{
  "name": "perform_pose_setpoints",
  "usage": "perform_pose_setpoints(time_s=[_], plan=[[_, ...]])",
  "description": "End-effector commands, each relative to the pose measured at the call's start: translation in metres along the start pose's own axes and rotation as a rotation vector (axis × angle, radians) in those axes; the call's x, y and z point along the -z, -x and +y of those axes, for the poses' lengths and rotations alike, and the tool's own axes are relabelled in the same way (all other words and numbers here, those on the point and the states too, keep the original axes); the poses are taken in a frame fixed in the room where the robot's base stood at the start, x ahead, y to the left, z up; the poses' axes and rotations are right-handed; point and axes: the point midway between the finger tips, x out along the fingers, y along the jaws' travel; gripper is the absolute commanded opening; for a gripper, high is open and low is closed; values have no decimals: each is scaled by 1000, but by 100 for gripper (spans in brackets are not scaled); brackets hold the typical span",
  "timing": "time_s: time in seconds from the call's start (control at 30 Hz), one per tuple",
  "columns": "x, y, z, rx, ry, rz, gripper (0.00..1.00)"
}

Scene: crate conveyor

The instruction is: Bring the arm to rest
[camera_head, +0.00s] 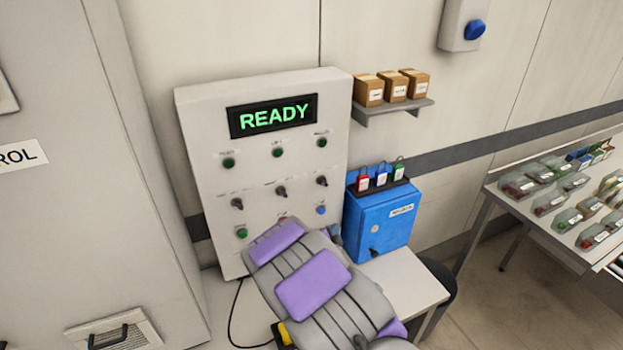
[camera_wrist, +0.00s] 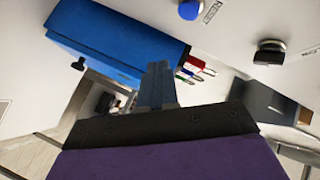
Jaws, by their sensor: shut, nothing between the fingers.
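My arm reaches up from the bottom of the head view and covers the lower part of the control panel (camera_head: 205,140). The panel is a pale upright board with knobs, buttons and a display (camera_head: 273,116) reading READY in green. In the wrist view my gripper (camera_wrist: 158,70) shows its two fingers together, with nothing between them. In the head view the fingers are mostly hidden behind my arm. A blue knob (camera_wrist: 190,10) and a black knob (camera_wrist: 269,53) of the panel show in the wrist view, apart from the fingers.
A blue box (camera_head: 380,221) with several padlocks (camera_head: 381,176) stands right of the panel on a pale table (camera_head: 408,279). A shelf (camera_head: 394,110) holds three cartons. A table with trays (camera_head: 549,235) is at the right. A grey cabinet (camera_head: 85,220) stands at the left.

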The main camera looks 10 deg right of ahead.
Motion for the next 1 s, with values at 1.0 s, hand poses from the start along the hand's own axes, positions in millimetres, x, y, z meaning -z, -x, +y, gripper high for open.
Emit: perform_pose_setpoints(time_s=[1.0], plan=[[71, 206, -7, -405, 580, -848, 0]])
